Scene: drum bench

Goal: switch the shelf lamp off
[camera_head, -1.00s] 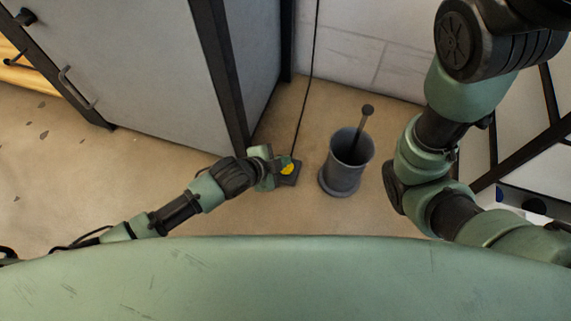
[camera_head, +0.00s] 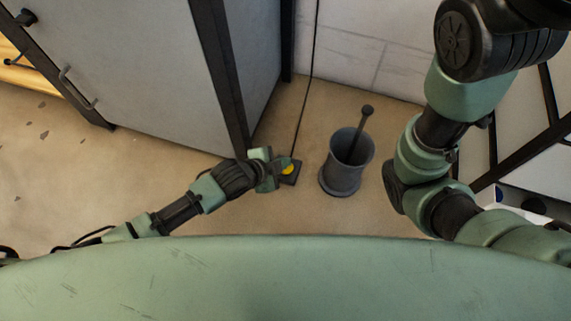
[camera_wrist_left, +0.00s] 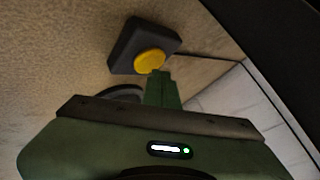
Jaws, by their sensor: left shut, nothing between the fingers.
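A small black floor switch (camera_head: 293,173) with a round yellow button (camera_head: 288,169) lies on the floor, with a cord running up from it. In the left wrist view the switch (camera_wrist_left: 128,46) and its yellow button (camera_wrist_left: 149,61) show just beyond my fingertips. My left gripper (camera_head: 279,171) is shut and empty, low beside the switch, and hides part of it in the head view. In the left wrist view its green fingertips (camera_wrist_left: 159,76) overlap the button's lower edge; I cannot tell whether they touch it. The lamp itself is not in view.
A grey bin (camera_head: 342,178) with a dark-handled tool (camera_head: 362,127) in it stands right of the switch. A grey cabinet (camera_head: 140,70) with a black frame stands behind and left. A pale block wall (camera_head: 375,45) closes the back. Open floor (camera_head: 60,180) lies at left.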

